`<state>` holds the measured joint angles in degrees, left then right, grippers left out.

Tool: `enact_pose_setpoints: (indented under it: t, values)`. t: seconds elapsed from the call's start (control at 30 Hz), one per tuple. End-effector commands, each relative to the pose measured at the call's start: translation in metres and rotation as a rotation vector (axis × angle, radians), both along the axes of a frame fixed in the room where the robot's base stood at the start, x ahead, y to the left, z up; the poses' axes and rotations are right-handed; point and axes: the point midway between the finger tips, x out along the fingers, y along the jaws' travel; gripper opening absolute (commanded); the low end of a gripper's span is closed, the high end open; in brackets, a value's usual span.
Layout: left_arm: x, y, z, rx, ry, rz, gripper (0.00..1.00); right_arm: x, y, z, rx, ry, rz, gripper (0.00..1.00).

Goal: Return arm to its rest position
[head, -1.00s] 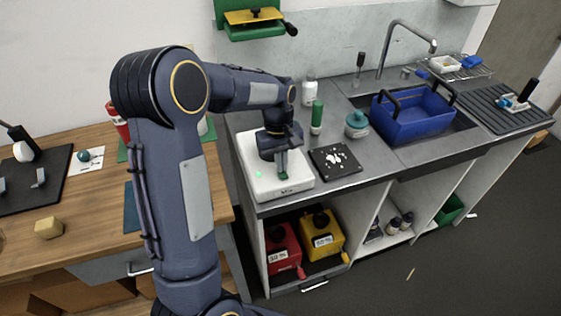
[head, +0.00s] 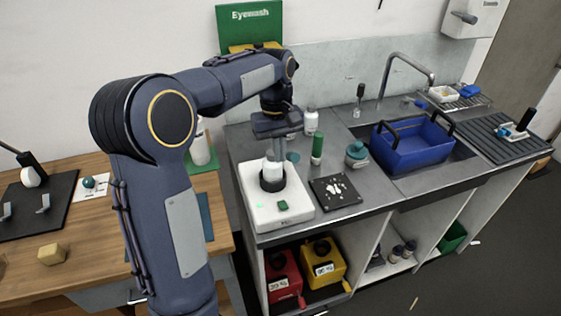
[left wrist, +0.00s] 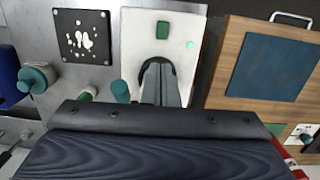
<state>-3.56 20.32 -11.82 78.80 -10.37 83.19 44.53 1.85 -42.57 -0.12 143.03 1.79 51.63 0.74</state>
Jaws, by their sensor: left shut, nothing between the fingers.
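My left gripper (head: 277,150) hangs in the head view above the white benchtop device (head: 252,203). Its fingers are shut with nothing between them and also show in the left wrist view (left wrist: 163,88), pointing over the device. In the left wrist view the fingers hide much of the holder. My right gripper is not in view.
A blue basket (head: 412,146) sits in the sink. A wooden table (head: 90,250) is at left.

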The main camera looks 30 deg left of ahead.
Motion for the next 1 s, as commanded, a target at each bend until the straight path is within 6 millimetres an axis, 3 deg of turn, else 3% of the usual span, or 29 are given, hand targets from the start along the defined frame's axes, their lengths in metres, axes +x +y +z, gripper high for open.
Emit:
enact_pose_setpoints:
  t: [0.5,0.63,0.77,1.0]
  values:
    - [0.0,0.0,0.001,0.0,-0.001,0.0,0.0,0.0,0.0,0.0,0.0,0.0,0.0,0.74]
    - [-0.01,-0.001,0.006,-0.018,-0.027,-0.021,0.0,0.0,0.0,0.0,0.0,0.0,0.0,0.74]
    - [-0.045,-0.008,0.018,-0.072,-0.119,-0.112,0.0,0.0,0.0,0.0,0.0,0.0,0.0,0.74]
    - [-0.145,-0.048,0.022,-0.141,-0.408,-0.388,0.0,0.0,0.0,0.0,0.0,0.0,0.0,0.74]
